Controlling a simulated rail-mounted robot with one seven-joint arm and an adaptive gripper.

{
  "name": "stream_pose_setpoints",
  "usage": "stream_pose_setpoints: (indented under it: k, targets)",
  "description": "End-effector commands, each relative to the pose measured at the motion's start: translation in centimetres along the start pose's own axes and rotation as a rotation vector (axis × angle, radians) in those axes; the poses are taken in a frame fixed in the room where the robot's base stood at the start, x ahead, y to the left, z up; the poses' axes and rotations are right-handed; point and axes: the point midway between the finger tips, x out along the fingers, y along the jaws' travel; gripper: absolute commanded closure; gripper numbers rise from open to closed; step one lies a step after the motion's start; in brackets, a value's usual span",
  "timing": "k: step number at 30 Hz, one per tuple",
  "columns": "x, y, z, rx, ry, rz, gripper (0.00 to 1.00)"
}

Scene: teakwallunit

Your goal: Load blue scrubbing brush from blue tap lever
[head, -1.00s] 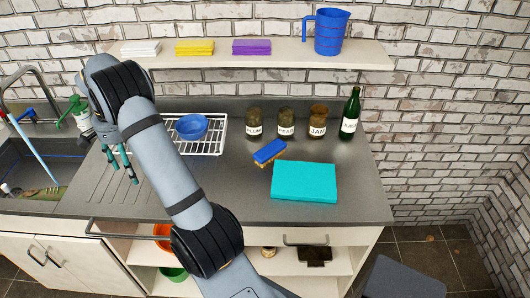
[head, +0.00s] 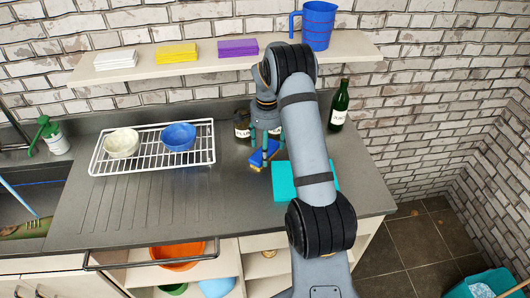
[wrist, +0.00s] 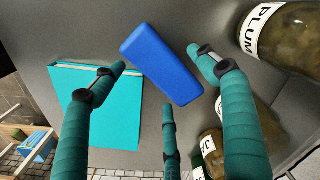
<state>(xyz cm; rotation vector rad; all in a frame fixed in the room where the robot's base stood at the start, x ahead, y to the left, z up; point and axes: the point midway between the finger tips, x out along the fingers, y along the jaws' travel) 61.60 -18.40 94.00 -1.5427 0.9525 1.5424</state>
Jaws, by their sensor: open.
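The blue scrubbing brush (head: 263,153) lies on the grey counter, blue back up, with tan bristles under it. In the wrist view its blue back (wrist: 161,64) lies between my spread fingers. My gripper (head: 266,142) points down over the brush, open and empty. In the wrist view the fingertips of my gripper (wrist: 156,62) are on either side of the brush, with a third finger below it in the picture. I cannot tell whether any finger touches it. The blue tap lever is not visible now.
A teal box (head: 284,183) lies close to the brush, partly behind my arm. Labelled jars (wrist: 288,40) and a green bottle (head: 339,106) stand nearby. A rack (head: 150,167) holds a white bowl (head: 121,143) and a blue bowl (head: 178,136). The ribbed counter left of the brush is clear.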

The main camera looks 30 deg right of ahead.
Motion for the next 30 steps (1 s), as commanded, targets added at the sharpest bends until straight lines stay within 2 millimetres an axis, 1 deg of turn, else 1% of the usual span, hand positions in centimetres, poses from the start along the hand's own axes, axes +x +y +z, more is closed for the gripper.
stream_pose_setpoints:
  k: [3,6,13,30]
  targets:
    - [1.4,0.0,0.0,0.000,-0.002,0.002,0.26]
    - [2.1,0.0,0.0,0.001,0.000,0.000,0.26]
    - [2.3,0.0,-0.1,0.001,0.001,-0.001,0.26]
    - [2.3,0.0,-0.1,0.000,0.001,0.000,0.59]
